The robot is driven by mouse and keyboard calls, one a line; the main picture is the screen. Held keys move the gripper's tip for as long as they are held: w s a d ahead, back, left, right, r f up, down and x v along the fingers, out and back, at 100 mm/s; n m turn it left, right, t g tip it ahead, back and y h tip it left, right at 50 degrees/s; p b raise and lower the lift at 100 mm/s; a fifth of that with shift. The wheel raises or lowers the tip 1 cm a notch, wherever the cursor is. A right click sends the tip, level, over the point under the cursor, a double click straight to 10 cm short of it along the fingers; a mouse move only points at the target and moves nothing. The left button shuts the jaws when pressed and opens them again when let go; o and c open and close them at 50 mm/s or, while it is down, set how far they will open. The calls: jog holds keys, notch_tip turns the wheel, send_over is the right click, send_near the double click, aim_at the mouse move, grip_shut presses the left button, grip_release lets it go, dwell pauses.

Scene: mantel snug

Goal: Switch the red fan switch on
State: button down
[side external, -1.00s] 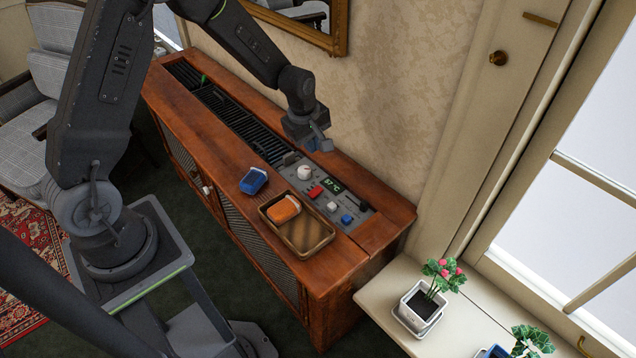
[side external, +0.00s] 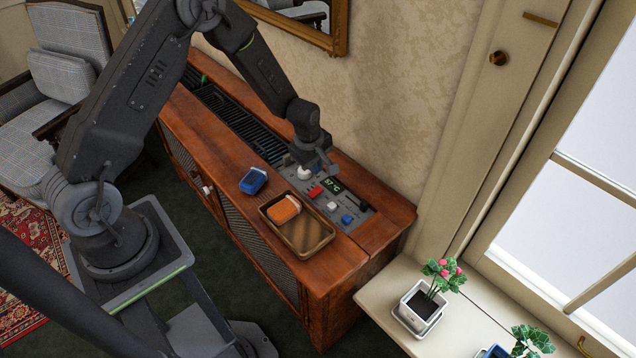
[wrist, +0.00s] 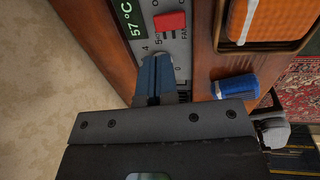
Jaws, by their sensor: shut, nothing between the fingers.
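The red fan switch (side external: 315,192) is a small red rocker on the grey control panel (side external: 345,211) set in the wooden cabinet top. In the wrist view the red switch (wrist: 169,22) lies beyond my fingertips, with "FAN" lettering beside it. My gripper (side external: 325,165) is shut and empty, low over the panel near the white knob (side external: 303,173). In the wrist view my gripper (wrist: 155,62) shows its blue-grey fingers together, apart from the red switch. The fingers hide part of the panel, and I cannot tell whether they touch it.
A green display (side external: 332,184), a white button (side external: 332,206) and a blue button (side external: 347,219) share the panel. A wooden tray (side external: 314,237) with an orange sponge (side external: 284,210) and a blue item (side external: 253,181) are nearby. The wall rises behind the cabinet.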

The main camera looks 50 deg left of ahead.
aim_at(315, 191)
jog(key=f, duration=0.2)
jog(key=w+f, duration=0.1)
jog(key=f, duration=0.4)
jog(key=shift+w+f, duration=0.15)
jog(key=shift+f, duration=0.2)
jog(key=shift+w+f, duration=0.1)
jog(key=shift+f, duration=0.2)
jog(key=shift+s+r, duration=0.25)
jog(key=shift+s, duration=0.6)
notch_tip(315, 191, up, 14)
jog(key=s, duration=0.2)
jog(key=shift+f, duration=0.1)
